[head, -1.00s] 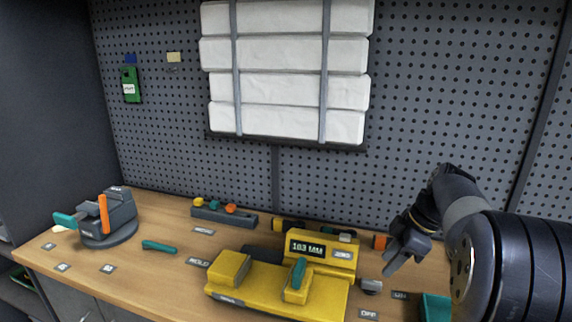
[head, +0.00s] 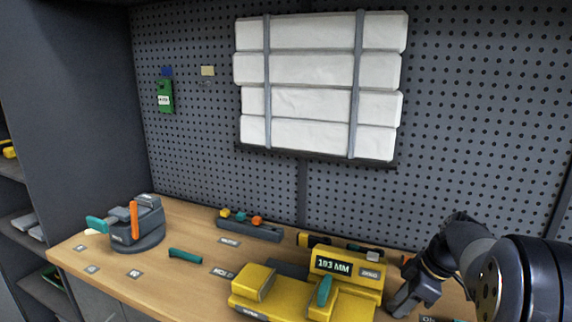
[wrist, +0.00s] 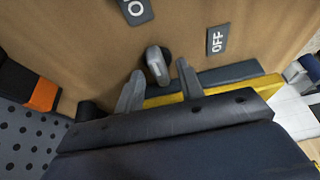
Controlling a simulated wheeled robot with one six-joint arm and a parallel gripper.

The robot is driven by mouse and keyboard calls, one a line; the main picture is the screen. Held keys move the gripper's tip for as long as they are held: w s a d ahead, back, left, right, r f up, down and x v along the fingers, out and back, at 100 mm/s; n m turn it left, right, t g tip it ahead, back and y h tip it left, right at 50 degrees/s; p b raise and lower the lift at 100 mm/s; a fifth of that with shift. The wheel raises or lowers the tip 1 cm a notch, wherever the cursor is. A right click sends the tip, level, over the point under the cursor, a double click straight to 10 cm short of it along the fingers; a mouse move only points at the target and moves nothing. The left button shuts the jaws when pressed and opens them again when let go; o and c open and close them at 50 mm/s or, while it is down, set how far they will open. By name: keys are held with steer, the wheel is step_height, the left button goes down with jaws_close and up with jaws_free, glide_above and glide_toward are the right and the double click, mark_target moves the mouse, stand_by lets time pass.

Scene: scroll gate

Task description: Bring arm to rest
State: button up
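My arm (head: 470,255) reaches in from the right of the head view, bent, with my gripper (head: 398,308) low over the right part of the bench. In the wrist view, the two grey fingers of my gripper (wrist: 158,82) are apart, with nothing held between them. A grey knob or switch lever (wrist: 157,65) shows between and just beyond the fingertips. Whether they touch it I cannot tell. OFF (wrist: 216,40) and another, partly cut-off label (wrist: 137,10) lie on the wood near it.
A yellow gauge (head: 300,300) with a "103 MM" display (head: 333,265) stands left of my gripper. A grey vise-like device (head: 136,225), a teal bar (head: 186,256) and a tool rack (head: 250,227) are farther left. A pegboard (head: 200,130) with strapped white rolls (head: 320,100) rises behind.

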steer(key=v, duration=1.1)
steer(key=x, duration=1.1)
steer(key=shift+a+f, duration=0.1)
steer(key=shift+f, duration=0.15)
steer(key=shift+r+m+t, duration=0.25)
steer(key=shift+m+t, duration=0.05)
steer(key=shift+m, duration=0.6)
steer(key=m+t+h+p, duration=0.1)
steer(key=m, duration=0.3)
steer(key=shift+s+p, duration=0.1)
steer(key=shift+p, duration=0.3)
steer(key=shift+a+m+t+h+p, duration=0.1)
steer(key=shift+m+t+h+p, duration=0.35)
steer(key=shift+m, duration=0.65)
